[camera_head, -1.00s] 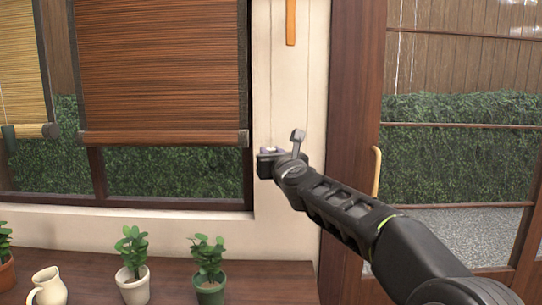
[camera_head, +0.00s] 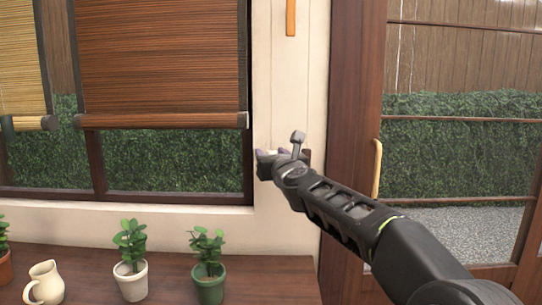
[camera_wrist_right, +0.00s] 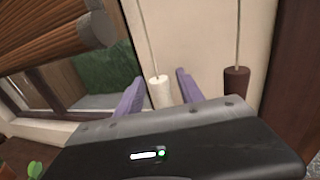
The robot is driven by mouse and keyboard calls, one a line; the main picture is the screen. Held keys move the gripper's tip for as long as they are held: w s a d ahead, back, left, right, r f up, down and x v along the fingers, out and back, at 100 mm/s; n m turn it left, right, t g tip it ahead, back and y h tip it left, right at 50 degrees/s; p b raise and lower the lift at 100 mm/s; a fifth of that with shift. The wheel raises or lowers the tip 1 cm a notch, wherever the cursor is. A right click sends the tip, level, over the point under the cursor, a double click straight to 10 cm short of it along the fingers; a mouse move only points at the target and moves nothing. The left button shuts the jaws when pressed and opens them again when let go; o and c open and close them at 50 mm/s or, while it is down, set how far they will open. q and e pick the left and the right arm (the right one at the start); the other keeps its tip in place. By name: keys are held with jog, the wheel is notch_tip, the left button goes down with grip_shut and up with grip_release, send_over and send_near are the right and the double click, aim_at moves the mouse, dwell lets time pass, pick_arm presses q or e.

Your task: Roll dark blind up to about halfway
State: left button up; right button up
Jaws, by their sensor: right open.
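The dark blind (camera_head: 160,65) hangs in the window in the head view. Its bottom bar (camera_head: 160,121) lies level, with hedge visible below it. The bar's rounded end also shows at the upper left of the right wrist view (camera_wrist_right: 60,35). My right gripper (camera_head: 266,158) is beside the window's right edge, below the bar's end. In the right wrist view its purple fingers (camera_wrist_right: 157,93) are apart. A cream pull knob (camera_wrist_right: 161,92) on a cord hangs between or just beyond them; contact cannot be told. A brown knob (camera_wrist_right: 237,82) on another cord hangs to the right. My left gripper is not in view.
A lighter blind (camera_head: 22,70) hangs at the left. Potted plants (camera_head: 209,288) and a cream jug (camera_head: 45,285) stand on the wooden ledge (camera_head: 265,280) below the window. A glazed door with a wooden handle (camera_head: 376,168) is at the right.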

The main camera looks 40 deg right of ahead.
jog(key=shift+s, duration=0.1)
jog(key=v, duration=0.7)
jog(key=shift+s+a+b, duration=0.15)
jog(key=shift+s+b, duration=0.1)
jog(key=shift+b, duration=0.1)
